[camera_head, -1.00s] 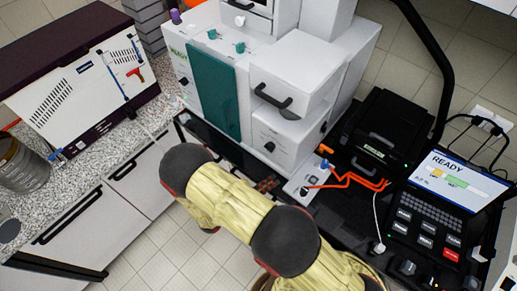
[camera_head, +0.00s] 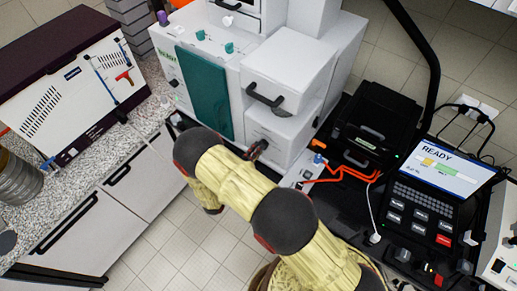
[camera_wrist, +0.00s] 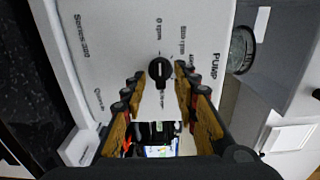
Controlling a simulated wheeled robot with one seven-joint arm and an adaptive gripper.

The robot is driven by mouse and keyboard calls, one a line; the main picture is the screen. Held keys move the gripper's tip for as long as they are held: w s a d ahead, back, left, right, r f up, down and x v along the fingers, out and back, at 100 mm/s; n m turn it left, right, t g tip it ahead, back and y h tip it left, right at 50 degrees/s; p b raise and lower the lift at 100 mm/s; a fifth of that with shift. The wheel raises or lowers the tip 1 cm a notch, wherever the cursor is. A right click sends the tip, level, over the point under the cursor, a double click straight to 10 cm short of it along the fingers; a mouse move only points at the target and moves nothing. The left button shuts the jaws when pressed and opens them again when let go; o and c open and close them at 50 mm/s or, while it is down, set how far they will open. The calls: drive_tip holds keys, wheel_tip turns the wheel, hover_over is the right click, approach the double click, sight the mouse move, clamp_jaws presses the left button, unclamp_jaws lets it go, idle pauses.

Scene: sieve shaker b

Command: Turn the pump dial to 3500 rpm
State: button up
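The pump dial (camera_wrist: 159,70) is a round black knob on a white panel with printed rpm marks and the word PUMP (camera_wrist: 215,66). Most of the marks are too small to read, and I cannot tell the dial's exact setting. My gripper (camera_wrist: 159,74) is open, with one finger to each side of the dial; a gap shows on both sides. In the head view, my gripper (camera_head: 259,150) is at the front of the lower white pump unit (camera_head: 286,137), and it hides the dial there.
Orange cables (camera_head: 345,174) and a black case (camera_head: 375,125) lie to the right, beside a console reading READY (camera_head: 440,170). A speckled counter (camera_head: 110,150) is at left.

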drive_tip(key=shift+w+d, duration=0.4)
drive_tip(key=shift+w, duration=0.1)
drive_tip(key=c, duration=0.4)
drive_tip(key=c, duration=0.3)
clamp_jaws()
